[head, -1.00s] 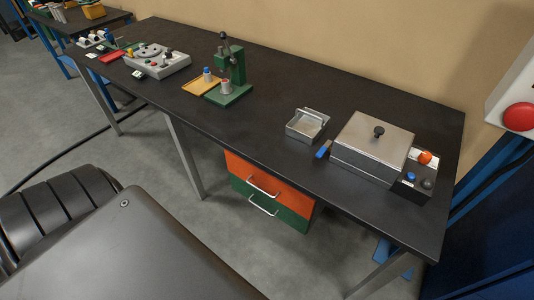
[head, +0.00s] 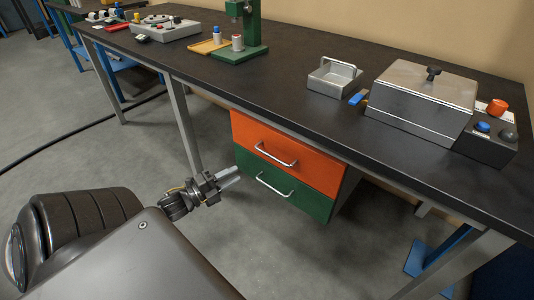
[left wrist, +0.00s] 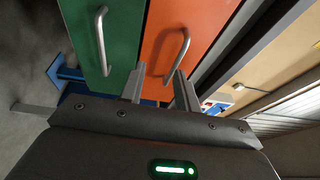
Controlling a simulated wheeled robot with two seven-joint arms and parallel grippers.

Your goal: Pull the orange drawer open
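The orange drawer (head: 277,146) is the upper of two drawers under the dark workbench; its front looks flush with the green one. Its silver bar handle (head: 277,156) sits on the front. My left gripper (head: 239,173) is in front of the drawers, left of the handle and a little lower. In the left wrist view the orange drawer (left wrist: 162,30) and its handle (left wrist: 182,52) show ahead. There my left gripper (left wrist: 160,71) is open and empty, its fingers apart and short of the handle. My right gripper is not in view.
The green drawer (head: 268,197) with its own handle (head: 274,187) lies just below. The workbench (head: 290,75) edge overhangs the drawers. A table leg (head: 184,125) stands to their left. A metal tray (head: 334,80) and lidded box (head: 425,95) stand on top. The floor in front is clear.

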